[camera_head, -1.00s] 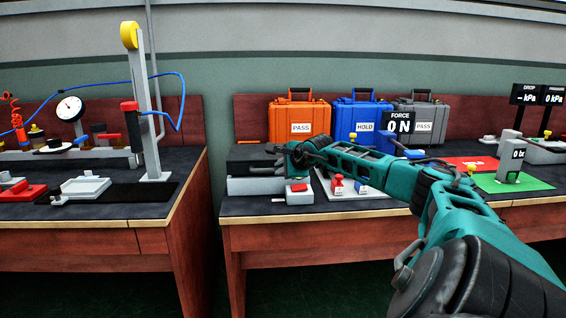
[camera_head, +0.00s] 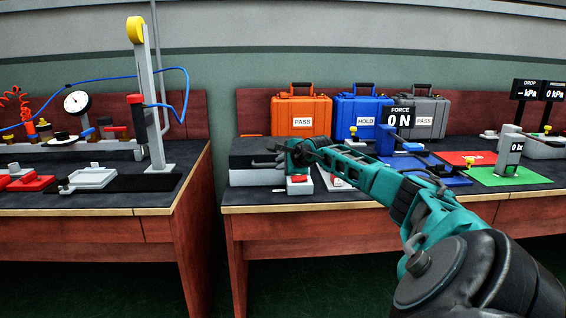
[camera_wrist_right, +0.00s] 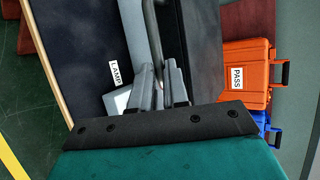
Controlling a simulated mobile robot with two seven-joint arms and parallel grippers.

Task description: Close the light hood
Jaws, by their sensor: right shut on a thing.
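The light hood (camera_head: 252,146) is a dark, flat box on a light grey base (camera_head: 256,178) at the left end of the right bench. It looks low and level on the base; whether a small gap is left I cannot tell. My right gripper (camera_head: 272,157) is at the hood's front right. In the right wrist view, its two grey fingers (camera_wrist_right: 160,80) are shut on the hood's grey bar handle (camera_wrist_right: 151,25), beside the hood's dark panel (camera_wrist_right: 188,45). A "LAMP" label (camera_wrist_right: 115,72) lies to the left. My left gripper is not in view.
Orange (camera_head: 301,112), blue (camera_head: 362,112) and grey (camera_head: 425,115) cases stand behind. A grey box with a red switch (camera_head: 299,184) sits near the bench's front edge. My right arm crosses the bench over a white plate. A gap separates the left bench (camera_head: 90,200).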

